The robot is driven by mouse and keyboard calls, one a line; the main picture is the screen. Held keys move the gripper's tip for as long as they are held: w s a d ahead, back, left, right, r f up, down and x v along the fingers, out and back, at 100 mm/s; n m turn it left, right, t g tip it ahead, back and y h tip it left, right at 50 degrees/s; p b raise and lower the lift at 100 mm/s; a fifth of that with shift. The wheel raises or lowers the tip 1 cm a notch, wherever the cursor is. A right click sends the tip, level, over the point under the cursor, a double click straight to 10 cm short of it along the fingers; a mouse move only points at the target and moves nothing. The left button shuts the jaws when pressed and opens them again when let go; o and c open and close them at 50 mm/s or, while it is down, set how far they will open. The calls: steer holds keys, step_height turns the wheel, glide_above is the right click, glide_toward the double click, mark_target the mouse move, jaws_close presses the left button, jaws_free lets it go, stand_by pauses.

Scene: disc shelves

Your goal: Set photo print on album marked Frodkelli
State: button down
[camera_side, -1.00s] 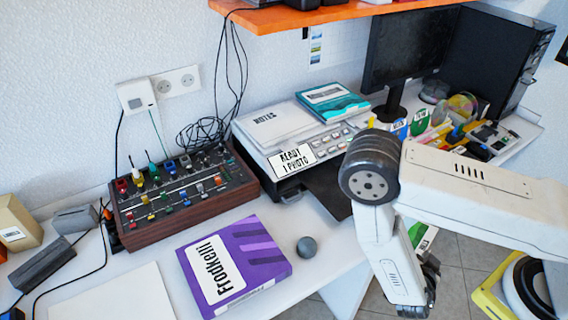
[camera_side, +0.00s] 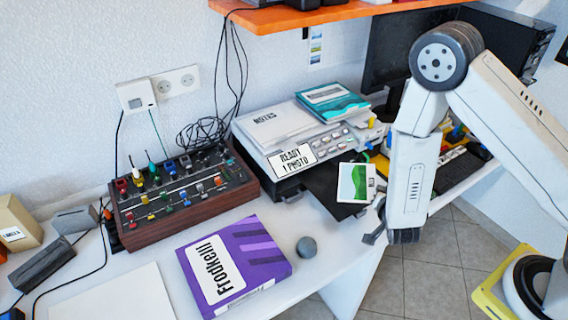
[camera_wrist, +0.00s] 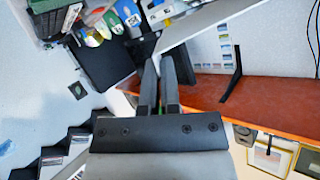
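The photo print (camera_side: 357,183) has a green picture and a white border and shows nearly face-on in the side view. My gripper (camera_side: 378,214) is just below its right edge, with its fingers partly hidden. In the wrist view, the fingers (camera_wrist: 160,65) are close together, and a pale sheet, which looks like the print (camera_wrist: 208,22), rises from their tips. The purple album marked Frodkelli (camera_side: 234,264) lies flat on the desk, left of and nearer than my gripper. Its top is bare.
A printer (camera_side: 330,142) with a READY 1 PHOTO label and dark tray (camera_side: 322,181) stands behind the print. A grey ball (camera_side: 306,247) sits right of the album. A mixer (camera_side: 180,195) is behind it, and a pale sheet (camera_side: 112,297) lies to its left.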

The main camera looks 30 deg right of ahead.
steer(key=w+a+r+n+t+y, duration=0.2)
steer(key=w+a+r+n+y, duration=0.1)
steer(key=w+r+n+y, duration=0.4)
steer(key=shift+w+a+r+t+y, duration=0.4)
steer(key=shift+w+r, duration=1.25)
steer(key=shift+r, duration=1.5)
steer(key=shift+s, duration=0.1)
steer(key=v, duration=0.4)
steer(key=shift+s+r, duration=0.15)
steer(key=shift+r, duration=0.15)
steer(key=shift+f, duration=0.1)
